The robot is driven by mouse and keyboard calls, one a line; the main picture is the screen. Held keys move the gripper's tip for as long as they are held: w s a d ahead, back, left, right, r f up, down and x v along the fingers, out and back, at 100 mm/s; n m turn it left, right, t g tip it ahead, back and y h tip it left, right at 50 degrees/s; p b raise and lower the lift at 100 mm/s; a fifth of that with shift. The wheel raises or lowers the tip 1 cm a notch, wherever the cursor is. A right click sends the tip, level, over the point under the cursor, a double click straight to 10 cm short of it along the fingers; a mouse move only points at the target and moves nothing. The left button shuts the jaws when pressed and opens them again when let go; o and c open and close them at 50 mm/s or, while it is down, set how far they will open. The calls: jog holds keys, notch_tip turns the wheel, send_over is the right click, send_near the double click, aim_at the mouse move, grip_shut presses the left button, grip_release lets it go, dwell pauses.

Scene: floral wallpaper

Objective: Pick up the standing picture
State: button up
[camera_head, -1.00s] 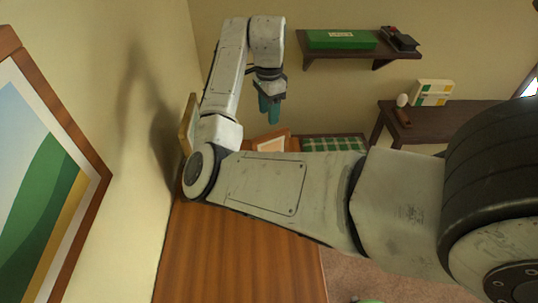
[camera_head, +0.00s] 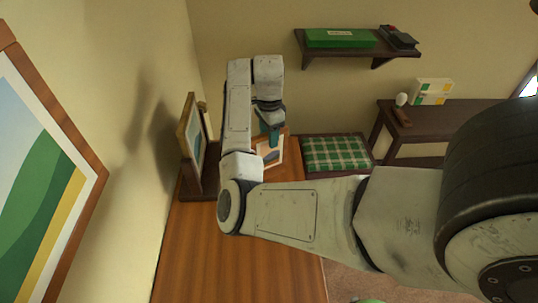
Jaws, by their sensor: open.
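A small framed picture (camera_head: 268,158) with a light wooden frame and a blue-grey image stands tilted at the far end of the wooden table. Another framed picture (camera_head: 194,138) with a golden-brown frame stands near the left wall, seen at a steep angle. I cannot tell which one the task means. My gripper (camera_head: 272,135) has teal fingers pointing down at the upper part of the small picture. It overlaps that picture in view, and I cannot tell whether they touch. The gripper is open and nothing shows in it. My arm hides part of the table.
The wooden table (camera_head: 210,265) has a clear near part. A large framed picture (camera_head: 45,190) hangs on the left wall. A green checked seat (camera_head: 337,153) is beyond the table. A shelf (camera_head: 365,52) and a dark side table (camera_head: 430,125) are at the back wall.

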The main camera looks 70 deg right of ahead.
grip_shut()
dwell(0.3)
dwell(0.4)
